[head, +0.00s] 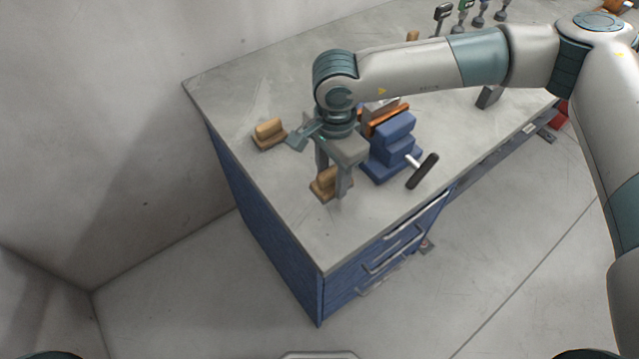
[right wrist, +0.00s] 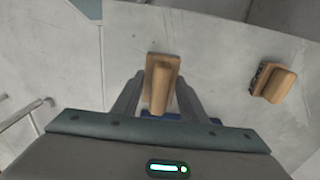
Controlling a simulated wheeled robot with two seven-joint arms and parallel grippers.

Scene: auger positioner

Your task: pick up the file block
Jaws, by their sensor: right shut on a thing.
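The file block (head: 325,184), a light wooden block with a raised grip on a flat base, is at the workbench's left part, near the front edge. My right gripper (head: 333,178) points down over it with one finger on each side, shut on its raised grip. In the right wrist view the file block (right wrist: 162,80) sits between the two fingers (right wrist: 158,95), its flat base reaching past them. I cannot tell whether its base touches the bench. My left gripper is not in view.
A similar wooden block (head: 268,133) with a dark underside stands left of the gripper; it also shows in the right wrist view (right wrist: 273,83). A blue vise (head: 393,145) with a black handle stands close on the right. The bench's front left corner is clear.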

